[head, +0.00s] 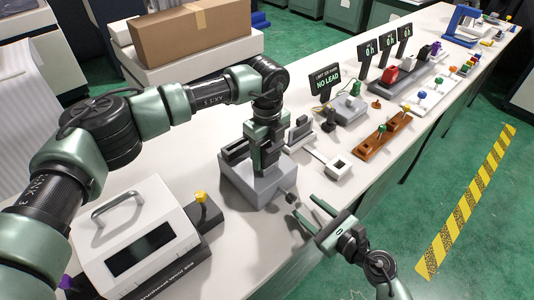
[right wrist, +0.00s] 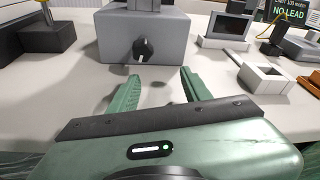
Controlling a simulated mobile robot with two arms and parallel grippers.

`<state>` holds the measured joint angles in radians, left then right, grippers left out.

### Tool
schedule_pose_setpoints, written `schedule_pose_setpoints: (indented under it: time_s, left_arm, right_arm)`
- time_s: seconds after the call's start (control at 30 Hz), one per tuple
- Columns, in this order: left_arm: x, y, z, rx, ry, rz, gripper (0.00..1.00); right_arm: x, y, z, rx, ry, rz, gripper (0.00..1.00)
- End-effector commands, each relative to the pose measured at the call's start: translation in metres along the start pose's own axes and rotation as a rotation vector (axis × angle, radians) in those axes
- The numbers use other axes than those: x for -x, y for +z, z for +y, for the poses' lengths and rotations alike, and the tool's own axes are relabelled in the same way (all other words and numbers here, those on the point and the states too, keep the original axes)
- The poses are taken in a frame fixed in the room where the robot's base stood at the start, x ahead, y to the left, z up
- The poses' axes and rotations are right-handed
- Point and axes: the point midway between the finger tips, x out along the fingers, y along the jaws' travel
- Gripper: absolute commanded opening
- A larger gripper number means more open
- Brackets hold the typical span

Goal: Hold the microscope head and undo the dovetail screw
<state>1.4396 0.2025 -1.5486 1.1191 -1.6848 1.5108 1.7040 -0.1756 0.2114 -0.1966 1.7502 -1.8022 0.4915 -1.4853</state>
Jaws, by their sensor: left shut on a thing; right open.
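A grey block-shaped body (head: 240,182) with dark upright parts on top stands on the white table; I take it for the microscope stand and head. My left gripper (head: 266,165) is over it, shut on a dark part at its top, mostly hidden by the gripper. A black knob (head: 291,198), which looks like the dovetail screw, sticks out from the block's near face; it also shows in the right wrist view (right wrist: 143,48). My right gripper (head: 311,211) is open and empty, its fingers pointing at the block, just short of the knob and apart from it.
A white box with a handle and dark window (head: 140,240) stands at the left. A small white square holder (head: 338,167) and an orange-brown rack (head: 384,136) lie to the right. A "NO LEAD" sign (head: 325,80) stands behind. The table's front edge is below my right gripper.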

Motion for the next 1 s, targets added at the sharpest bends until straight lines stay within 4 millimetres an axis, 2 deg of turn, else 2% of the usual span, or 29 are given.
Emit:
schedule_pose_setpoints:
  time_s: [0.17,0.47,1.0]
  left_arm:
    - [0.001,0.0,0.0,0.0,-0.001,0.0,0.0]
    - [0.001,0.0,0.0,0.0,-0.001,0.0,0.0]
    - [0.001,0.0,0.0,0.0,-0.001,0.0,0.0]
  right_arm:
    - [0.006,0.01,0.014,-0.16,0.057,-0.114,0.48]
    - [0.012,0.023,0.015,-0.276,0.072,-0.224,0.48]
    - [-0.033,0.035,0.016,-0.279,0.071,-0.229,0.48]
